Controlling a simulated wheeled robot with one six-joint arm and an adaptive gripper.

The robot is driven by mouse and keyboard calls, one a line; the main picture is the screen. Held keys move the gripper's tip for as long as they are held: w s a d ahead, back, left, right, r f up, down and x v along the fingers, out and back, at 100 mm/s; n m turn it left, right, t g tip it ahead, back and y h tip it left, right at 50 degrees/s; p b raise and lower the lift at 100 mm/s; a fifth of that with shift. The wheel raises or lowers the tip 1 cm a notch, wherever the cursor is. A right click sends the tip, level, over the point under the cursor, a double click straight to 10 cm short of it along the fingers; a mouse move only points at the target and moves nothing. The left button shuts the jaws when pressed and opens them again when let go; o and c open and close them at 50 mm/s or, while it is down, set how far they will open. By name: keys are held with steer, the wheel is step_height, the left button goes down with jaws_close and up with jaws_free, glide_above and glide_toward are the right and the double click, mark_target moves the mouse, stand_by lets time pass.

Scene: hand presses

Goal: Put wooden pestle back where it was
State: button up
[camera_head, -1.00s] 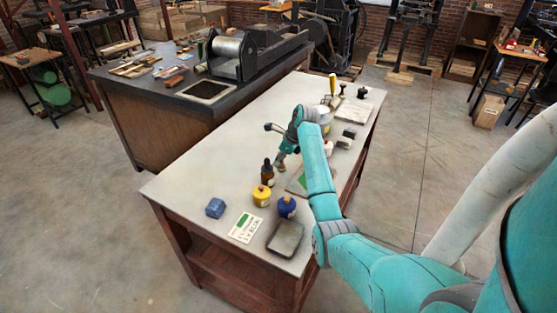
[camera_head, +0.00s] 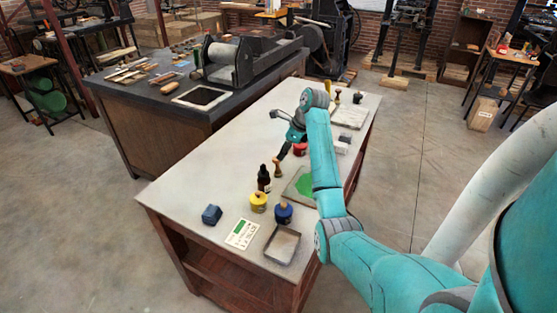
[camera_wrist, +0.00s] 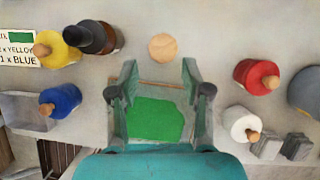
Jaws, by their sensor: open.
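The wooden pestle (camera_head: 277,167) stands on the pale table beside the dark dropper bottle (camera_head: 264,178). In the wrist view its round wooden top (camera_wrist: 162,47) lies just beyond the fingertips, centred between them and apart from them. My gripper (camera_head: 283,153) is open and empty, low over the table just behind the pestle in the head view. In the wrist view the open jaws (camera_wrist: 160,75) frame the slab with green ink (camera_wrist: 155,118), which also shows in the head view (camera_head: 303,186).
Near the pestle stand corked yellow (camera_head: 258,203) and blue (camera_head: 283,213) pots. A red pot (camera_wrist: 257,76) and a white pot (camera_wrist: 241,124) are on the other side. The table's left side is clear.

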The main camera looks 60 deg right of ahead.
steer(key=v, duration=0.3)
steer(key=shift+r, duration=0.2)
steer(key=shift+s, duration=0.1)
stand_by(0.4)
